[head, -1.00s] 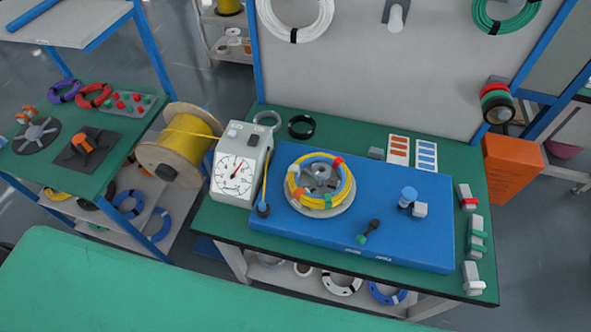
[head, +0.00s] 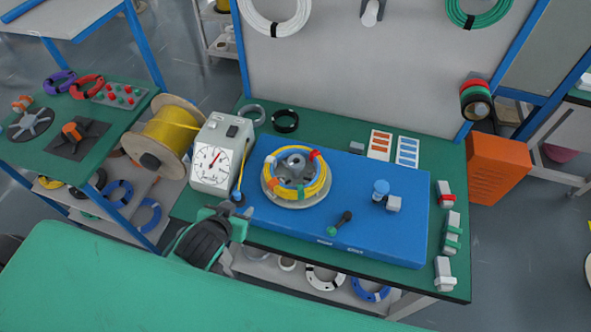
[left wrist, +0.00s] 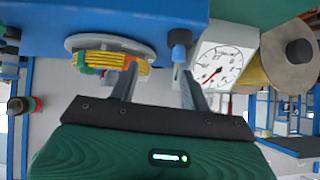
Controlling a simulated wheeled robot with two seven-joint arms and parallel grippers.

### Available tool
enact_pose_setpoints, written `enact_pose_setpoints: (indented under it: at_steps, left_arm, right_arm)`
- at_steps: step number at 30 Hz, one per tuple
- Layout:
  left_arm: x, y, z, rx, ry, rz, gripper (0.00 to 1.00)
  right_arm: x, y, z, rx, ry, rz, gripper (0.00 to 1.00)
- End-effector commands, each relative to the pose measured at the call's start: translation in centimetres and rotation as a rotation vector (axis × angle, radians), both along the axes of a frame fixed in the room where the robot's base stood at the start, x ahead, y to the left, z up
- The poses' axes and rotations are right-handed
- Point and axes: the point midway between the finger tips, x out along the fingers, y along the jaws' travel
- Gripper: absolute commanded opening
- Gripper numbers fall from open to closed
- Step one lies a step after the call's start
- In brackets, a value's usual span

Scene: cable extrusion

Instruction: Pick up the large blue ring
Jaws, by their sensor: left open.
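Several blue rings show in the head view. Two lie on the lower shelf of the left bench, one (head: 119,193) beside another (head: 149,215). A third blue ring (head: 370,290) lies on the shelf under the main bench. I cannot tell which is the large one. My left gripper (head: 222,216) is at the front left corner of the main bench, near the dial box. In the left wrist view it (left wrist: 158,88) is open, with nothing between its fingers. No blue ring can be made out in that view. My right gripper is not in view.
A blue panel (head: 350,215) carries a yellow coil (head: 298,190) on a round holder. The dial box (head: 212,165) and a yellow cable spool (head: 165,140) stand to its left. A green surface (head: 100,290) fills the lower left foreground.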

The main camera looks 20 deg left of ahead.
Motion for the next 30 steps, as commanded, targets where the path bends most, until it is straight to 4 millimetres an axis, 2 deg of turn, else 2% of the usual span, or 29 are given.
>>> enact_pose_setpoints:
  at_steps: [4, 11, 14, 24, 30]
  left_arm:
    - [2.4, -0.3, 2.1, -0.032, -0.158, -0.026, 0.47]
    - [4.4, -1.0, 4.0, -0.078, -0.296, -0.070, 0.47]
    - [5.2, -1.2, 3.9, -0.084, -0.308, -0.074, 0.47]
    - [10.4, -1.6, 1.9, -0.083, -0.307, -0.072, 0.47]
    - [12.1, -1.8, 1.0, -0.084, -0.305, -0.072, 0.47]
  right_arm:
    - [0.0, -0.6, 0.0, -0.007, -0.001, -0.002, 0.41]
    - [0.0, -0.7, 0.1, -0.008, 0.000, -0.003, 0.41]
    - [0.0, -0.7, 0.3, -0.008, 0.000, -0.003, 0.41]
    - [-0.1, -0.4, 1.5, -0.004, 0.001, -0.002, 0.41]
    - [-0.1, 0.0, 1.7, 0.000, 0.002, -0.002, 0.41]
